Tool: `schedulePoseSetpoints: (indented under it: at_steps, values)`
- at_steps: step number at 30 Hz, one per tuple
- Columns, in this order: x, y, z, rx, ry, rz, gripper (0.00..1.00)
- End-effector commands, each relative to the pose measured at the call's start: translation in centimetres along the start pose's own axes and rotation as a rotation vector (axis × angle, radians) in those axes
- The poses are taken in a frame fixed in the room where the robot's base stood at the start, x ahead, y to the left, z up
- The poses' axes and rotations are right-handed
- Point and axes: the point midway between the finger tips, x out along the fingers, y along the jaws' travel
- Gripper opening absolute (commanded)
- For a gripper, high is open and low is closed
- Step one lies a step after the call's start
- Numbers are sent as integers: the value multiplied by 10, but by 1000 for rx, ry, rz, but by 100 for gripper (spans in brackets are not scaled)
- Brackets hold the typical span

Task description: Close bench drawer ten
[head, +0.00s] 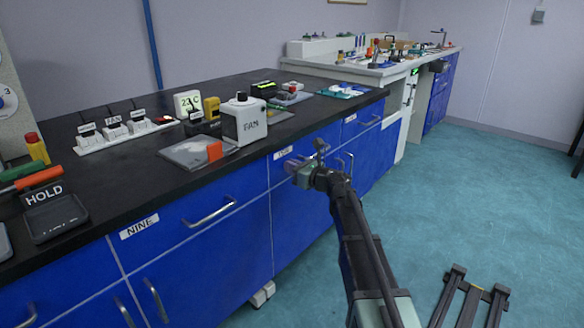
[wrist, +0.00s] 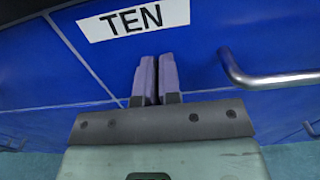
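Drawer ten's blue front (head: 325,148) is in the middle of the bench in the head view, partly hidden by my gripper and arm. In the wrist view the drawer front (wrist: 215,30) fills the upper part, with the white "TEN" label (wrist: 133,20) at top and its metal handle (wrist: 270,78) at right. The front looks nearly in line with its neighbours; a small gap cannot be ruled out. My gripper (head: 291,165) is at the drawer front, left of the handle. In the wrist view its purple fingers (wrist: 157,75) are together below the label, empty. Contact cannot be told.
Drawer nine (head: 180,222) with its bar handle is to the left. The black worktop (head: 120,165) above holds a white boxy device (head: 245,120) and several small items. Another white bench (head: 370,72) stands beyond. Teal floor (head: 470,200) is open at right.

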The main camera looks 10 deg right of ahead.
Motion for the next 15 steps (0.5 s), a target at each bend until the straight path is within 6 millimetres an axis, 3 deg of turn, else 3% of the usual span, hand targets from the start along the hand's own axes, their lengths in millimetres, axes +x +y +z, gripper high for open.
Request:
schedulePoseSetpoints:
  at_steps: [5, 12, 15]
  values:
    - [-39, 4, 1, -2, 0, -2, 0]
    - [-109, 3, 0, -4, 1, -2, 0]
    - [-127, 3, 0, -4, 1, -1, 0]
